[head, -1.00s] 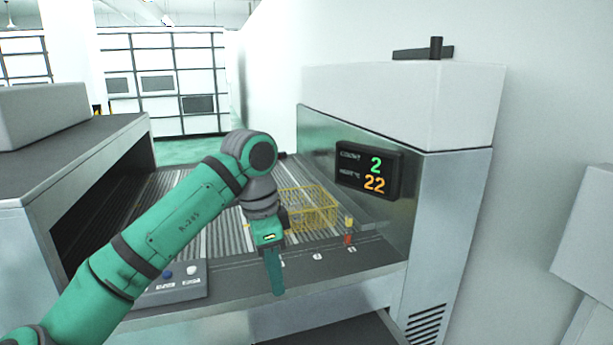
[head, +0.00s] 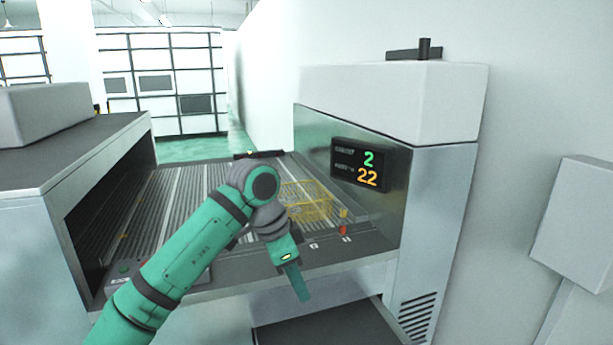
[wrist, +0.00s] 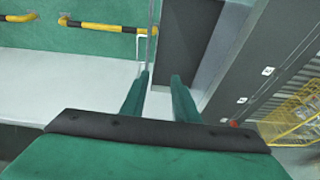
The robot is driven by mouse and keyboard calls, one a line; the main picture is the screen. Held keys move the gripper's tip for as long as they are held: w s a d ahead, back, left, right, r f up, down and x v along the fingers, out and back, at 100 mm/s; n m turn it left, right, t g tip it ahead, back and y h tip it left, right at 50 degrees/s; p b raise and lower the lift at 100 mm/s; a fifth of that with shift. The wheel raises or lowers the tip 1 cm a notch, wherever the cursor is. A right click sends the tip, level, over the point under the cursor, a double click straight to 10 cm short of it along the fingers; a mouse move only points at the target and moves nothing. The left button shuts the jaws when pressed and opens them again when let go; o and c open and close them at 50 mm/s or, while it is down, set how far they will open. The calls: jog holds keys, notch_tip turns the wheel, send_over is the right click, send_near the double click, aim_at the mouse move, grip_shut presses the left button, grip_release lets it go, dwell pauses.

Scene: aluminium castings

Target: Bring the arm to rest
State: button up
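My green arm reaches up from the bottom of the head view, bent at its grey elbow-like joint. My gripper (head: 299,283) hangs below it, pointing down and slightly right, in front of the machine's front edge. In the wrist view my gripper (wrist: 160,82) shows two green fingers standing apart with nothing between them. Beyond the fingers are a pale surface and a dark panel. No held object shows in either view.
A yellow wire basket (head: 306,200) sits on the ribbed conveyor (head: 180,200) behind my arm. Yellow and black rails (wrist: 100,24) show in the wrist view. A grey box hangs at far right.

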jog(key=w+d+f+n+t+h, duration=0.2)
jog(key=d+f+t+h, duration=0.15)
jog(key=d+f, duration=0.45)
jog(key=w+d+f+n+t+h, duration=0.15)
jog(key=d+f+h, duration=0.3)
jog(key=d, duration=0.75)
jog(key=s+f+n+t, duration=0.5)
jog(key=f+n+t, duration=0.2)
jog(key=f+n, duration=0.15)
jog(key=s+a+f+n+t+y, duration=0.1)
jog(key=s+a+f+n+y, duration=0.2)
jog(key=s+a+f+y, duration=0.5)
jog(key=s+a+f+n+t+y, duration=0.1)
jog(key=s+f+n, duration=0.2)
jog(key=s+f, duration=0.7)
jog(key=s+a+r+m, duration=0.1)
jog(key=s+a+r, duration=0.1)
jog(key=s, duration=0.6)
jog(key=s+a+r+m+y, duration=0.1)
jog(key=s+a+r, duration=0.2)
jog(key=s, duration=0.5)
jog(key=s+a+r+m+y, duration=0.1)
jog(key=s+a, duration=0.3)
jog(key=s, duration=0.4)
jog(key=shift+s+a+r+m, duration=0.15)
jog(key=shift+s+r+m, duration=0.2)
jog(key=shift+r, duration=0.55)
